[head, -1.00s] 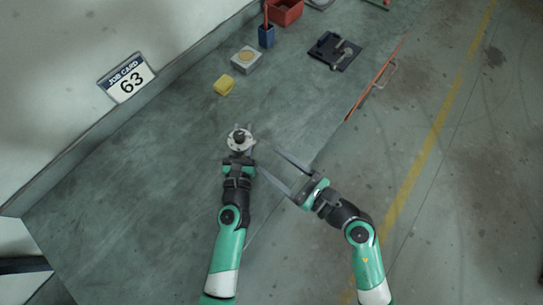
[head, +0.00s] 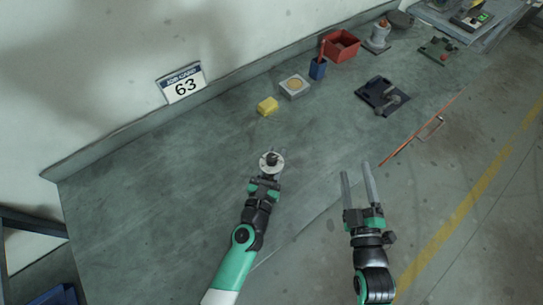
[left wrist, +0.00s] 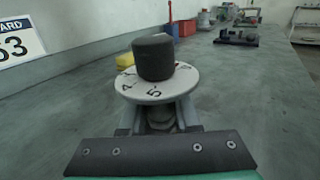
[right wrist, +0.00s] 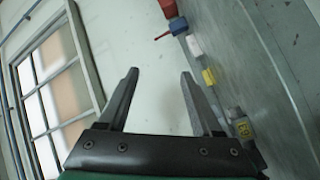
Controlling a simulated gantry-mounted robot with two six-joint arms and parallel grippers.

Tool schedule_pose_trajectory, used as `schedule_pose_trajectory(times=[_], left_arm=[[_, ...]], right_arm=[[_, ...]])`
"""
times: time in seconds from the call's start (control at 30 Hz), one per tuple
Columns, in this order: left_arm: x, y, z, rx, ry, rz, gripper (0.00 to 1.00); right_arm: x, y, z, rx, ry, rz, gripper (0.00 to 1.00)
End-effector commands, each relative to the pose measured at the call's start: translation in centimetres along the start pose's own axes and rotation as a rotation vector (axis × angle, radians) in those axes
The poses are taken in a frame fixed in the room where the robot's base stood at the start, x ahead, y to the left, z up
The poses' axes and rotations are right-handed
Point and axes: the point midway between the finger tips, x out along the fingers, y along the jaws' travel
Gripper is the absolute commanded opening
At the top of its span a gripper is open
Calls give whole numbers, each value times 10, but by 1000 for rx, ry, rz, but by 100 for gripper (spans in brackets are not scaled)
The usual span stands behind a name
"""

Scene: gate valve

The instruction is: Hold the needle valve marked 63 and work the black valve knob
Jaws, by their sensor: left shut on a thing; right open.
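The needle valve shows its round white dial (head: 265,165) with the black knob (head: 272,157) on top. In the left wrist view the black knob (left wrist: 153,57) stands upright over the numbered dial (left wrist: 150,88). My left gripper (head: 269,175) is shut on the valve body under the dial, with the valve upright over the bench. In the right wrist view a grey body with a small yellow tag (right wrist: 241,128) appears to be this valve; the tag's digits are hard to read. My right gripper (head: 355,168) is open and empty, right of the valve and apart from it.
A job card reading 63 (head: 183,85) is on the wall. The bench's left part is clear.

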Motion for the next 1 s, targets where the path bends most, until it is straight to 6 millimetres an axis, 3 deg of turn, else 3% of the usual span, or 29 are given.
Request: schedule_pose_trajectory(times=[0.07, 0.2, 0.4, 0.53, 0.77, 1.0], left_arm=[[0, 0, -1, 0, 3, 0, 0], [0, 0, -1, 0, 3, 0, 0], [0, 0, -2, 0, 3, 0, 0], [0, 0, -2, 0, 3, 1, 0], [0, 0, -2, 0, 3, 1, 0], [0, 0, -2, 0, 3, 0, 0]], right_arm=[[-2, -25, -7, 188, 19, -112, 66], [-13, -63, -38, 516, 94, -325, 66], [-35, -81, -90, 842, 230, -538, 66], [-42, -77, -105, 940, 282, -578, 66], [-40, -76, -110, 963, 294, -582, 66], [-8, -89, -130, 960, 297, -583, 66]])
